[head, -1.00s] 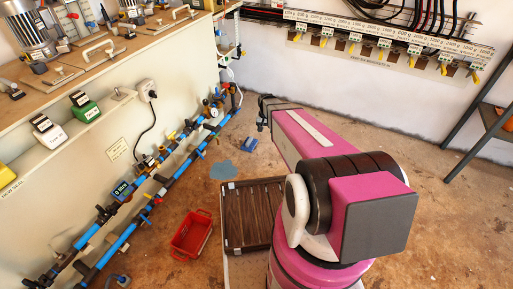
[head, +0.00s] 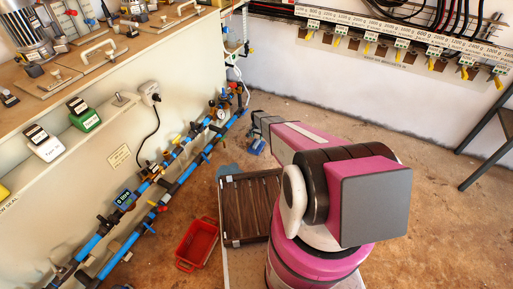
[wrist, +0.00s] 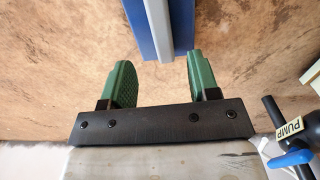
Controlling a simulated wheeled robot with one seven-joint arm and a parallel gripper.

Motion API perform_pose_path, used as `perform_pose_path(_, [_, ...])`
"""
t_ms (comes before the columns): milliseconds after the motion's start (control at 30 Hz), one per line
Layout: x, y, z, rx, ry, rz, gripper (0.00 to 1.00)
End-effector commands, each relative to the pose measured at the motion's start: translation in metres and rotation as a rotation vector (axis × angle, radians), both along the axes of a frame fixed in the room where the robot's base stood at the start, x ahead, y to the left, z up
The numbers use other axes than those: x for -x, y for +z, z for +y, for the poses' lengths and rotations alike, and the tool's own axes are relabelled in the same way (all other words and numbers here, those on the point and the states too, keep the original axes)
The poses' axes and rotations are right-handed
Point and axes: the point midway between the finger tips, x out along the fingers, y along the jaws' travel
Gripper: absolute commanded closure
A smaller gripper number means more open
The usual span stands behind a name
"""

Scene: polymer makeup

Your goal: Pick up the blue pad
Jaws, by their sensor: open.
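In the wrist view, my gripper (wrist: 162,65) has two green fingers spread apart with nothing between them. A blue piece with a raised grey strip (wrist: 155,28), which looks like the blue pad, lies on the brown floor just past the fingertips, about in line with the gap. Its far end is cut off by the top edge. In the head view, a small blue thing (head: 256,147), likely the same piece, lies on the floor near the end of my arm. My fingers cannot be made out there. A flat blue-grey patch (head: 227,170) lies nearby.
A brown slatted tray (head: 247,207) and a red crate (head: 197,243) are on the floor. Blue pipes with valves (head: 172,178) run along the left wall. In the wrist view, a PUMP label (wrist: 291,127) and a blue handle (wrist: 290,158) are at the right.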

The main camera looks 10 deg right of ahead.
Motion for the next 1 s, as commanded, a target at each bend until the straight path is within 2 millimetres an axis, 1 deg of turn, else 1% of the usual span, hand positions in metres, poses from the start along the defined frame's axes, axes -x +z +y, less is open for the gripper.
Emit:
perform_pose_path(33, [-0.001,-0.01,0.0,-0.001,0.0,0.001,0.45])
perform_pose_path(100, [-0.001,-0.018,0.0,0.0,0.001,0.001,0.45])
perform_pose_path(267, [0.0,-0.025,0.001,-0.001,0.001,0.001,0.45])
perform_pose_path(367, [0.0,-0.034,0.002,0.0,0.001,0.001,0.45])
perform_pose_path(600, [0.0,-0.068,0.005,0.0,0.001,0.001,0.45])
perform_pose_path(700, [0.0,-0.073,0.005,-0.001,0.001,0.001,0.45])
perform_pose_path(867, [0.001,-0.073,0.005,0.0,0.001,0.0,0.45])
perform_pose_path(900, [0.001,-0.072,0.005,0.0,0.001,0.0,0.48])
perform_pose_path(967, [0.001,-0.072,0.005,0.0,0.001,0.0,0.67])
perform_pose_path(1000, [0.001,-0.072,0.005,0.0,0.001,0.0,0.8])
